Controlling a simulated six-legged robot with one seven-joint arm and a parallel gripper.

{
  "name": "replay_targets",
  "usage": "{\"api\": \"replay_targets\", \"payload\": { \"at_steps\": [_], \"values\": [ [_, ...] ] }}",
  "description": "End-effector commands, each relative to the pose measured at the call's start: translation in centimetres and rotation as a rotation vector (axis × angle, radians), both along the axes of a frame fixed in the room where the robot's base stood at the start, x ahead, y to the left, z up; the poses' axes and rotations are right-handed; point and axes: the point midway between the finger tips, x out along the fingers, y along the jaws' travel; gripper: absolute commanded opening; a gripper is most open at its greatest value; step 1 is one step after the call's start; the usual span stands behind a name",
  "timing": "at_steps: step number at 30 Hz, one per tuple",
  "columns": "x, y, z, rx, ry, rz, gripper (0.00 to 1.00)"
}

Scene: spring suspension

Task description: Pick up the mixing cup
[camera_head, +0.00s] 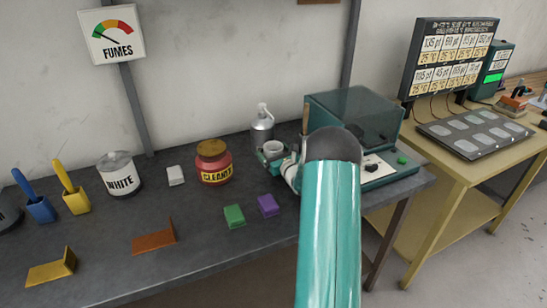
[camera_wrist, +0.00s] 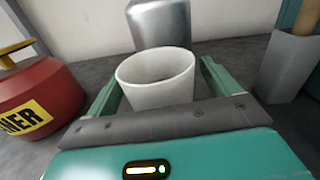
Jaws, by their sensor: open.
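The mixing cup is a plain white, open-topped cup (camera_wrist: 157,92) in the middle of the wrist view. It stands upright between the two green fingers of my gripper (camera_wrist: 158,85). The fingers are spread on either side of it, with the left one close to its wall; I cannot tell whether either touches. Its lower part is hidden behind the gripper's dark front edge. In the head view the cup (camera_head: 273,147) shows small at my gripper (camera_head: 272,156), left of my arm, near the back of the dark bench.
A red cleaner jar (camera_wrist: 38,97) stands close on the left and a metal bottle (camera_wrist: 160,24) just behind the cup. A grey holder (camera_wrist: 286,65) is on the right. A glass-topped case (camera_head: 355,112) stands right of my gripper.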

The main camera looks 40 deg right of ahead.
Motion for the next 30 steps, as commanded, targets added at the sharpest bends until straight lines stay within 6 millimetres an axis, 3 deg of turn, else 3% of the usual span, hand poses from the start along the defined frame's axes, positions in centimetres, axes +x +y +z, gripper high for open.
{"api": "replay_targets", "payload": {
  "at_steps": [3, 12, 30],
  "values": [
    [0.0, 0.0, 0.0, 0.0, 0.0, 0.0, 0.88],
    [0.0, 0.0, 0.1, -0.001, -0.002, 0.0, 0.29],
    [0.0, 0.0, 1.5, -0.003, -0.003, 0.0, 0.29]
  ]
}}
